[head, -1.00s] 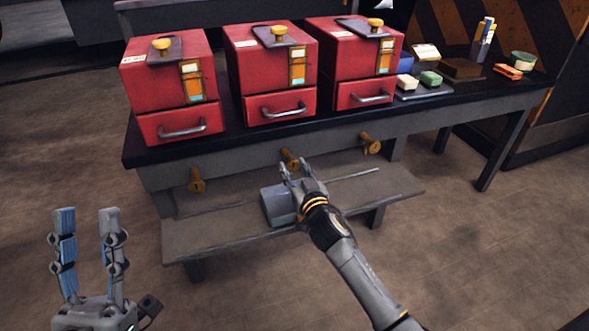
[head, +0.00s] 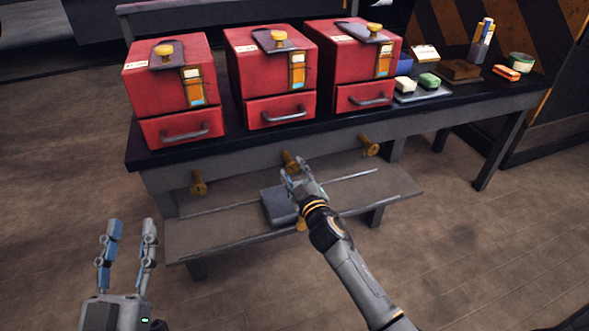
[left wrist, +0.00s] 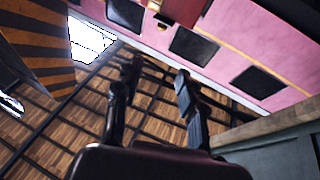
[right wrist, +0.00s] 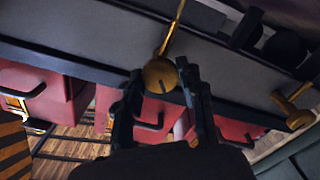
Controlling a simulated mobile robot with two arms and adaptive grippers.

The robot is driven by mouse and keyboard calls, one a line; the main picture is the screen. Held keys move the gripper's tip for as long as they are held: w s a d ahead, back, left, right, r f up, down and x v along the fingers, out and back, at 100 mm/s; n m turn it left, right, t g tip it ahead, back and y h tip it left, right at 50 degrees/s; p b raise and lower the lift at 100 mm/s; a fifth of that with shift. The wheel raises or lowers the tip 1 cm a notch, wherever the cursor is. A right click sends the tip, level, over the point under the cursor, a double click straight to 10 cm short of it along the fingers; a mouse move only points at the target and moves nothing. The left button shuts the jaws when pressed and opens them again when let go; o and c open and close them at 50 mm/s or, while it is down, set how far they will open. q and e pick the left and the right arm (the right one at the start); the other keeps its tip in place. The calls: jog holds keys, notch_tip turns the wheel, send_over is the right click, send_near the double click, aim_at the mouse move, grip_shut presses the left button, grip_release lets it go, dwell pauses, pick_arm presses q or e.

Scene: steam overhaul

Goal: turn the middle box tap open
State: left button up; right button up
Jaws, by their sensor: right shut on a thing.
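Three brass taps stick out of the bench's front rail: a left tap (head: 199,183), the middle tap (head: 289,158) and a right tap (head: 370,146). My right gripper (head: 291,174) is at the middle tap, its fingers shut on the tap's knob. In the right wrist view the round brass knob (right wrist: 160,76) shows between the fingertips, with a dark slot mark on its face. The fingers partly hide the tap in the head view. My left gripper (head: 131,226) is open and empty, in front of the bench at lower left.
Three red boxes, among them the middle box (head: 270,75), stand on the dark bench top (head: 235,133). A grey block (head: 277,206) lies on the lower shelf (head: 225,236) below my right gripper. A tray with soap-like blocks (head: 430,80) is at the right. The floor at left is clear.

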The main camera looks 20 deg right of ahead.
jog(key=shift+n, duration=1)
jog(key=n, duration=0.2)
jog(key=shift+n+p, duration=0.3)
jog(key=shift+n, duration=0.1)
pick_arm(q)
jog(key=f+g, duration=0.2)
jog(key=f, duration=0.1)
jog(key=w+f+g+y, duration=0.1)
jog(key=f, duration=0.1)
jog(key=shift+a, duration=0.2)
pick_arm(e)
jog(key=n, duration=0.5)
jog(key=shift+n, duration=0.4)
pick_arm(q)
jog(key=shift+f, duration=0.15)
pick_arm(e)
jog(key=o, duration=1.2)
jog(key=shift+c, duration=0.2)
pick_arm(q)
jog(key=shift+s, duration=0.1)
jog(key=shift+a+f, duration=0.1)
jog(key=shift+f, duration=0.05)
pick_arm(e)
jog(key=shift+s, duration=0.1)
jog(key=s, duration=1.1)
jog(key=shift+s+d, duration=0.15)
jog(key=shift+s, duration=0.25)
